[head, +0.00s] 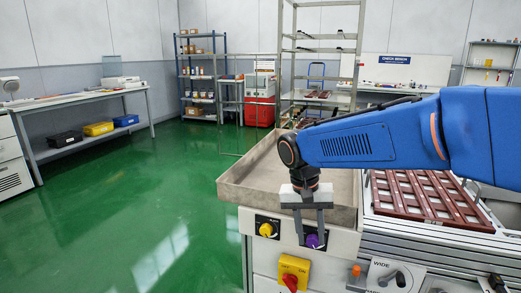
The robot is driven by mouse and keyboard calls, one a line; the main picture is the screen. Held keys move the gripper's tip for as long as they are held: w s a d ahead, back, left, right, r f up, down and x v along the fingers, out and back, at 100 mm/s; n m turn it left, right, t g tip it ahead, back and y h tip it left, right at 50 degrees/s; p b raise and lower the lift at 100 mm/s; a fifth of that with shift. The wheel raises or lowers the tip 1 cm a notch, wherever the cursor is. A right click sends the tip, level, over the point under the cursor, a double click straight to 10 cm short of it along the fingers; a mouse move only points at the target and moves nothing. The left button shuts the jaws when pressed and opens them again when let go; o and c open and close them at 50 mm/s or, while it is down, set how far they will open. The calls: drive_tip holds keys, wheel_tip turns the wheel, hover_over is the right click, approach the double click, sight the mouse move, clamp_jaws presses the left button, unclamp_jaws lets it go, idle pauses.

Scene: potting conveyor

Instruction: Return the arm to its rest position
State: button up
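My blue arm (390,135) reaches in from the right edge, roughly level, and bends down at the wrist. My gripper (310,238) hangs from it, pointing down, with two grey fingers apart and nothing seen between them. It is in front of the near end of the grey metal trough (232,188). The fingertips overlap the front panel in the picture, close to the purple knob (312,241). I cannot tell how far they are from the panel.
A yellow knob (265,230) and a yellow switch box with a red handle (293,272) are on the machine front. A brown slatted frame (425,198) lies to the right. A tall metal rack (283,60) stands behind. Green floor (130,210) is clear at left.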

drive_tip(key=s+d+f+n+t+y, duration=0.2)
drive_tip(key=s+d+t, duration=0.3)
drive_tip(key=s+d, duration=1)
drive_tip(key=s+n, duration=0.1)
drive_tip(key=s, duration=0.3)
drive_tip(key=shift+s+d, duration=0.15)
drive_tip(key=shift+d, duration=0.05)
drive_tip(key=shift+d, duration=0.1)
